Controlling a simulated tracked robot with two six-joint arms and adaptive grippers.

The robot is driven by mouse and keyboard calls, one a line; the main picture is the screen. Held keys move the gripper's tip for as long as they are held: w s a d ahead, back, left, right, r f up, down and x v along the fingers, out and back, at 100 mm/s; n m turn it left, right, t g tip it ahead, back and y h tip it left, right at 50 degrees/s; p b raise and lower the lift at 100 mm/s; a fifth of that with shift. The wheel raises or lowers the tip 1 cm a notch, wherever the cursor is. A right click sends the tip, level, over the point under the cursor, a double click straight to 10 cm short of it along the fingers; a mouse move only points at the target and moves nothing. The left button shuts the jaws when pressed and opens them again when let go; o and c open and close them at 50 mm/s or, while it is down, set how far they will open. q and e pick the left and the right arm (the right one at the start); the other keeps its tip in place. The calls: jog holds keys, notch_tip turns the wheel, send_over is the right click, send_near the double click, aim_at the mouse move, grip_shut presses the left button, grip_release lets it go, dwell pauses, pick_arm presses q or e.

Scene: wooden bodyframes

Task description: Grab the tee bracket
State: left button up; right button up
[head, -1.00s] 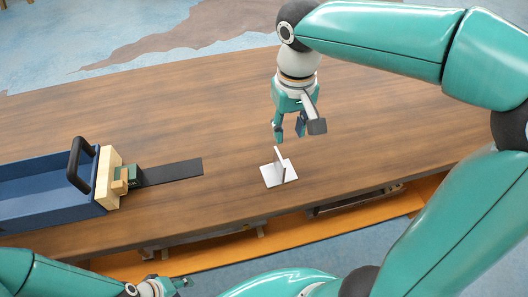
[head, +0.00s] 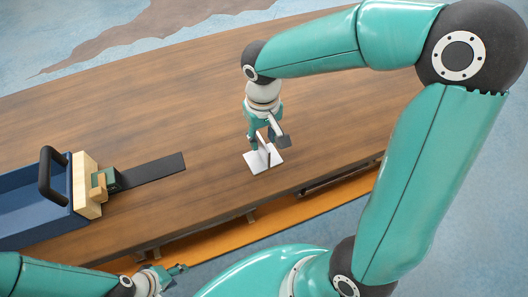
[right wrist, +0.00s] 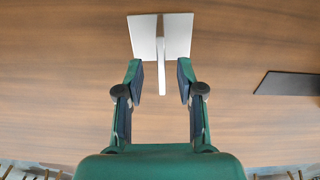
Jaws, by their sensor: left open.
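The tee bracket (head: 276,157) is a white flat plate with an upright fin, lying on the wooden table. It also shows in the right wrist view (right wrist: 178,35). My right gripper (head: 261,144) is right above the bracket and partly covers it. In the right wrist view my right gripper (right wrist: 160,70) is open, with a finger on each side of the fin and a gap to it on both sides. My left gripper (head: 177,270) is open and empty, low in the head view, in front of the table's near edge.
A blue tray (head: 25,203) with a black handle (head: 47,178) and a wooden end block (head: 87,186) stands at the left. A dark flat strip (head: 150,171) lies beside it. The table (head: 190,110) is clear behind the bracket.

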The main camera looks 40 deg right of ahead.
aim_at(263, 149)
notch_tip(263, 149, down, 5)
jog(key=shift+s+a+f, duration=0.1)
jog(key=shift+s, duration=0.05)
grip_shut()
dwell(0.4)
